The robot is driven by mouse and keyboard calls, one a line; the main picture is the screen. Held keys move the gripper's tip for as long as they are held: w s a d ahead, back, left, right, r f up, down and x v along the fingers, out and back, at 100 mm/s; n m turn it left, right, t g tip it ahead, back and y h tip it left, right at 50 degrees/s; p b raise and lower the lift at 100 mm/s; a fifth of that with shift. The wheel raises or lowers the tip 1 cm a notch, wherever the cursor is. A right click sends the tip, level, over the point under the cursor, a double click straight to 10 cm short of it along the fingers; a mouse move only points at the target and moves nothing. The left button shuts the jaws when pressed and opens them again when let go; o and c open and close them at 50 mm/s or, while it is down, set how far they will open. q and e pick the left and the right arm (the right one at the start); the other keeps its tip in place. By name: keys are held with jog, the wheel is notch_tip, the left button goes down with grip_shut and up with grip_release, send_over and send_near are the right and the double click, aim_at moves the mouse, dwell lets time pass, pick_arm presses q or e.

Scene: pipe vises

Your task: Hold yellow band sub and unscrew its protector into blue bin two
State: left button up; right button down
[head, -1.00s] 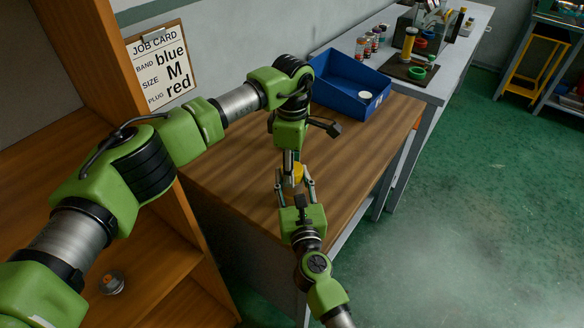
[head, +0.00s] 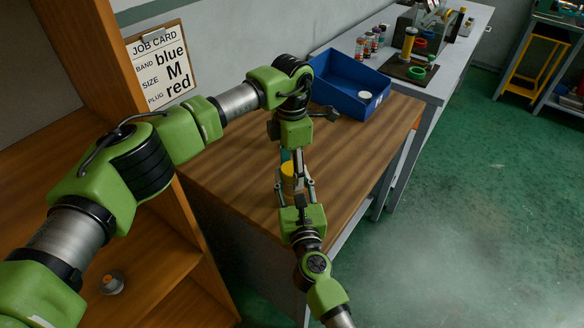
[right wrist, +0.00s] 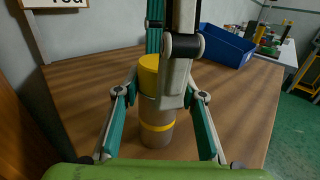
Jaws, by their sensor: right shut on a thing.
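The yellow band sub (right wrist: 157,138) stands upright, a grey-brown cylinder with a yellow band near its middle. Its yellow protector (right wrist: 149,66) caps the top and also shows in the head view (head: 288,169). My right gripper (head: 297,186) is shut on the sub's body, one finger on each side. My left gripper (right wrist: 168,75) reaches down from above, with one finger in front of the protector and one behind it. Whether these fingers press on it is unclear. The blue bin (head: 337,94) stands at the table's far end with a pale round piece inside.
The wooden table (head: 350,150) is clear around the sub. A job card (head: 162,65) hangs on the wall. A grey bench with jars (head: 366,45) and a dark plate lies beyond the bin. A wooden shelf is at left, with a small round part (head: 111,283) on it.

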pick_arm(q)
jog(key=shift+r, duration=2.3)
jog(key=shift+c, duration=0.5)
jog(key=m, duration=0.1)
jog(key=r+m, duration=0.1)
jog(key=m, duration=0.1)
jog(key=shift+r, duration=0.3)
jog(key=m, duration=0.2)
jog(key=r+m, duration=0.1)
jog(key=shift+r+m, duration=0.3)
jog(key=shift+m, duration=0.1)
jog(key=shift+f, duration=3.95)
jog(key=c, duration=1.1)
jog(key=n, duration=0.6)
jog(key=shift+n, duration=0.3)
